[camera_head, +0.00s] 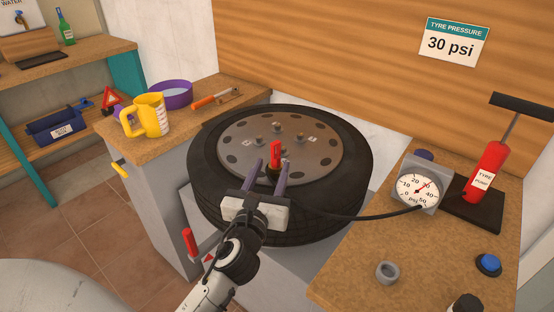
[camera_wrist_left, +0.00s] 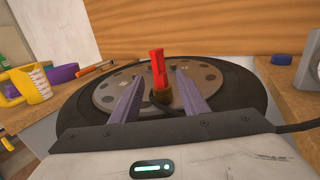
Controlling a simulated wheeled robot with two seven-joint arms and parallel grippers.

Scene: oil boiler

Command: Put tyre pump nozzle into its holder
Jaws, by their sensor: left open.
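The red tyre pump nozzle (camera_head: 275,152) stands upright on the tyre's wheel disc, with a dark lower part. It also shows in the left wrist view (camera_wrist_left: 158,68), between and beyond the two fingers. My left gripper (camera_head: 270,168) is open, its fingers pointing at the nozzle from the near side, one on each side. I cannot tell whether they touch it. A grey ring (camera_head: 387,272), which looks like the holder, sits empty on the right worktop. My right gripper is in neither view.
The tyre (camera_head: 353,165) lies flat between two worktops. A pressure gauge (camera_head: 418,190) with a black hose (camera_head: 345,216) and a red tyre pump (camera_head: 486,174) stand right. A blue button (camera_head: 488,264) is near the ring. A yellow jug (camera_head: 150,116) and purple bowl (camera_head: 172,94) stand left.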

